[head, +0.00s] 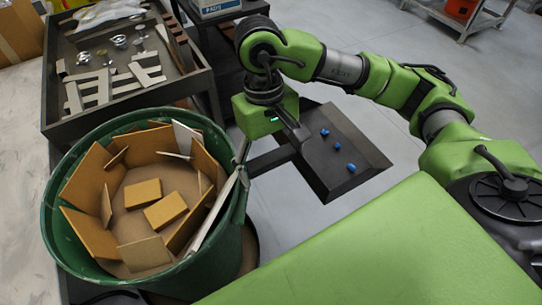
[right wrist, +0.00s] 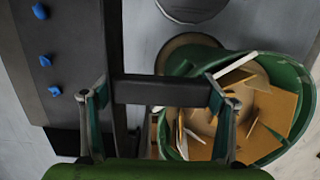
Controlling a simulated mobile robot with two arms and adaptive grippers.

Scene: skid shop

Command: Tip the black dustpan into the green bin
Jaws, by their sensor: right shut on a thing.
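The black dustpan (head: 355,154) is in the air to the right of the green bin (head: 62,235), with a few blue bits (head: 338,143) lying on its pan. My right gripper (head: 268,146) is shut on the dustpan's handle (right wrist: 160,90), which runs between its fingers in the right wrist view. The pan shows at the left of that view and looks roughly level. The bin also shows there at the right (right wrist: 297,82). It holds brown cardboard pieces and tan blocks (head: 166,209). My left gripper is not in view.
A dark tray table (head: 190,88) with white pieces and metal fittings stands behind the bin. A box (head: 215,7) sits on a dark stand at the back. A cart with an orange item (head: 461,9) is at top right. Grey floor is open beyond the dustpan.

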